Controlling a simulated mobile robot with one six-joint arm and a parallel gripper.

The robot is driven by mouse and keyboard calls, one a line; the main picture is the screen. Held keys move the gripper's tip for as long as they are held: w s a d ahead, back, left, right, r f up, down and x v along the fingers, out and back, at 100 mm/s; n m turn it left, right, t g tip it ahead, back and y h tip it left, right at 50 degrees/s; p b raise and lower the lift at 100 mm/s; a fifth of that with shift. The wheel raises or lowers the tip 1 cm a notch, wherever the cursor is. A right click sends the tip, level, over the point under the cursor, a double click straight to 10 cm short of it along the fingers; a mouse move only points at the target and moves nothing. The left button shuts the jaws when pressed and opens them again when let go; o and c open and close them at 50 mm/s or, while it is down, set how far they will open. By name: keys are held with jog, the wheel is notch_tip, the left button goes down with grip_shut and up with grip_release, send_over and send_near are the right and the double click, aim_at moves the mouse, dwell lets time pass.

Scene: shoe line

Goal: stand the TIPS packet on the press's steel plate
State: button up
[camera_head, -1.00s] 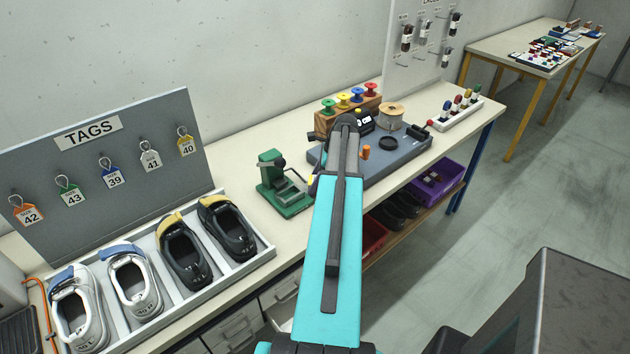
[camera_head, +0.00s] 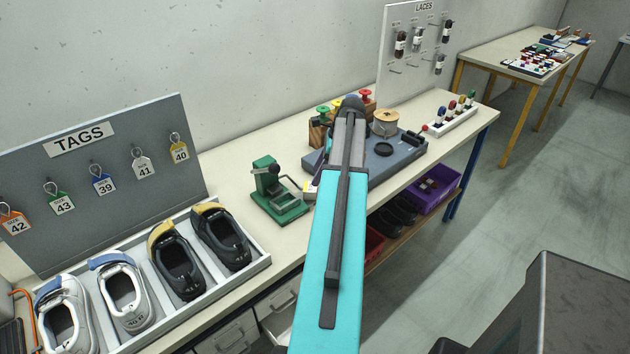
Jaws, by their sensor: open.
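A small green bench press (camera_head: 277,192) with a black knob stands on the bench, left of my turquoise arm. A pale flat part at its right side may be the steel plate; it is too small to tell. A small white and yellow piece (camera_head: 309,187) shows between the press and my arm; I cannot tell what it is. No packet with readable TIPS lettering shows. My gripper is hidden behind my own raised arm, so its jaws and anything between them cannot be seen.
A grey tray (camera_head: 262,264) of white and black shoes lies front left, under the TAGS board (camera_head: 90,190). Behind my arm are a blue-grey station (camera_head: 397,155) with a spool (camera_head: 386,122), a white rack (camera_head: 452,122) of coloured pegs and the LACES board (camera_head: 405,85). Bare bench lies behind the press.

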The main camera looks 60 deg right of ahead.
jog(key=shift+b+v, duration=0.5)
jog(key=shift+v, duration=1.75)
